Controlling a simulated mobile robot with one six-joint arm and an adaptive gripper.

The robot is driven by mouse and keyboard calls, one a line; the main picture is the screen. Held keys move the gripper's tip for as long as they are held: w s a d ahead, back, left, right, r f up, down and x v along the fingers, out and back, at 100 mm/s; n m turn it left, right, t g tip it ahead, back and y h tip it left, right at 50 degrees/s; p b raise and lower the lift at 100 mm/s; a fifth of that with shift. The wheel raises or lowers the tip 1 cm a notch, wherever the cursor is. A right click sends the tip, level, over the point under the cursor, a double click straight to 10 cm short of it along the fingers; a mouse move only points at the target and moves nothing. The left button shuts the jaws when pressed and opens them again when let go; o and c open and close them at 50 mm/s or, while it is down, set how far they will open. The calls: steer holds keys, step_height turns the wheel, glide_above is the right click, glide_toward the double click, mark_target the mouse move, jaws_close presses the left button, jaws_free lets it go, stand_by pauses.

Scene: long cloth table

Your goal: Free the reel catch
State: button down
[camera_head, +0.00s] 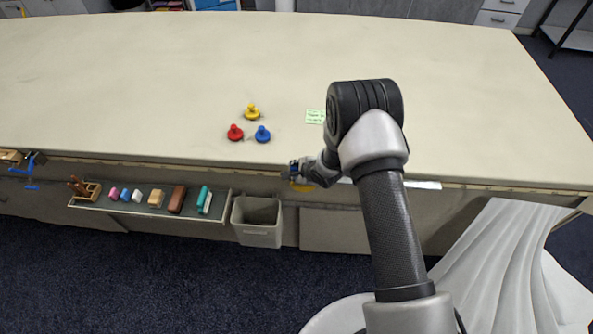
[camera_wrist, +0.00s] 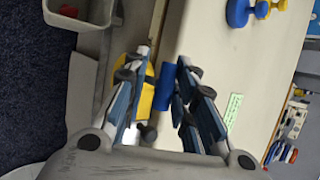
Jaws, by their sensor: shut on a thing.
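The reel catch seems to be the small blue cylinder (camera_wrist: 166,85) with a grey rod end at the table's front edge. In the wrist view it lies between the fingers of my gripper (camera_wrist: 162,62), close against the right finger. A yellow rounded part (camera_wrist: 147,96) shows beside it, partly hidden by the left finger. In the head view my gripper (camera_head: 302,174) is at the front edge, with yellow (camera_head: 301,187) showing just below it. My gripper is shut on the blue catch. The catch's mounting and the reel are mostly hidden.
Yellow (camera_head: 252,111), red (camera_head: 235,132) and blue (camera_head: 262,134) knobbed pieces stand on the cloth table (camera_head: 450,80). A green label (camera_head: 315,116) lies near them. A grey bin (camera_head: 257,221) and a tray (camera_head: 150,207) of blocks are along the front. White cloth (camera_head: 510,265) hangs right.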

steer(key=shift+w+r, duration=0.25)
steer(key=shift+w, duration=0.2)
steer(key=c, duration=1.7)
jaws_free()
steer(key=shift+o, duration=0.6)
steer(key=shift+w+f, duration=0.2)
steer(key=shift+w, duration=0.05)
steer(key=shift+r, duration=0.1)
steer(key=shift+s+r, duration=0.1)
steer(key=shift+r, duration=0.1)
steer(key=v, duration=1.1)
steer(key=shift+s+d, duration=0.15)
steer(key=shift+s, duration=0.35)
steer(key=shift+f, duration=0.1)
